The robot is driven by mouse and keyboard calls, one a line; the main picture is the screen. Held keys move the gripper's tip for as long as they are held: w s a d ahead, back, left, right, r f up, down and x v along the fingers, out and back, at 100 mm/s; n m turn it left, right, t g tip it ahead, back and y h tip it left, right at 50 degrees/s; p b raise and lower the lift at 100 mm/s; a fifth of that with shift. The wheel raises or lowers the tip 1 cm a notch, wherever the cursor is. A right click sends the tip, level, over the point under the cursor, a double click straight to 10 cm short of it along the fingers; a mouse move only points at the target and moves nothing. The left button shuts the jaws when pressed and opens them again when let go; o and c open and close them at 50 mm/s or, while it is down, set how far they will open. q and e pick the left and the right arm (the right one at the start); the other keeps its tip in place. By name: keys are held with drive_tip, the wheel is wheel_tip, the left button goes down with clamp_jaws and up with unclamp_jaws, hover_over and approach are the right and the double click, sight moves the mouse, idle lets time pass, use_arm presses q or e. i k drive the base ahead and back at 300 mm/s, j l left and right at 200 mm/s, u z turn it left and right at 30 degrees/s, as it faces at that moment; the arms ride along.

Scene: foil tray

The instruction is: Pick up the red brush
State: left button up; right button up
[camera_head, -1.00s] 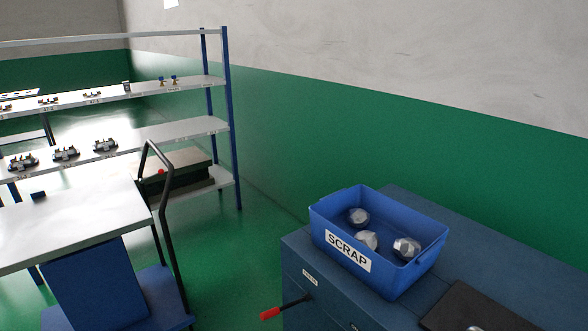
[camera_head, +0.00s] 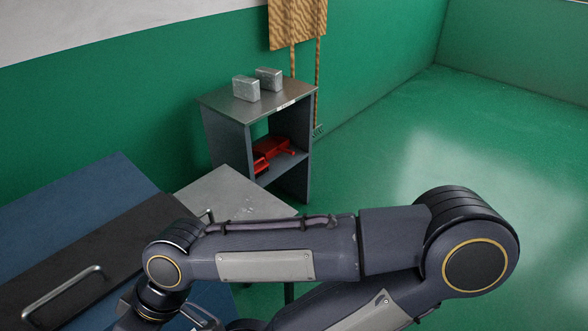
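No object that I can surely call the red brush is in view. A red object (camera_head: 272,148) lies on the inner shelf of a small grey cabinet. Its shape is too small and partly hidden to tell what it is. One of my arms crosses the lower half of the picture from the right, in front of the benches and well short of the cabinet. Neither of my grippers' fingertips shows.
The grey cabinet (camera_head: 226,130) stands by the green wall with two metal blocks (camera_head: 246,88) (camera_head: 269,78) on top. A blue bench (camera_head: 90,195) with a dark mat (camera_head: 120,235) and a light grey surface (camera_head: 228,190) lie at left. Green floor is open at right.

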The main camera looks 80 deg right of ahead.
sight(262, 165)
drive_tip(key=z, duration=2.55)
drive_tip(key=i+l+z, duration=0.2)
drive_tip(key=l+z, duration=0.15)
drive_tip(key=i+l+z, duration=0.3)
drive_tip(key=l, duration=0.2)
drive_tip(key=i+l+z, duration=0.35)
drive_tip(key=i+l+u, duration=0.15)
drive_tip(key=i, duration=0.25)
drive_tip(key=i+l+u, duration=0.15)
drive_tip(key=i, duration=0.25)
drive_tip(key=i+j+u, duration=0.15)
drive_tip(key=u, duration=0.25)
drive_tip(key=i+u, duration=0.65)
drive_tip(key=u, duration=0.15)
drive_tip(key=i+l+u, duration=0.15)
drive_tip(key=u, duration=0.25)
drive_tip(key=i+u, duration=0.25)
drive_tip(key=i, duration=0.25)
drive_tip(key=i+l+u, duration=0.25)
drive_tip(key=i, duration=0.25)
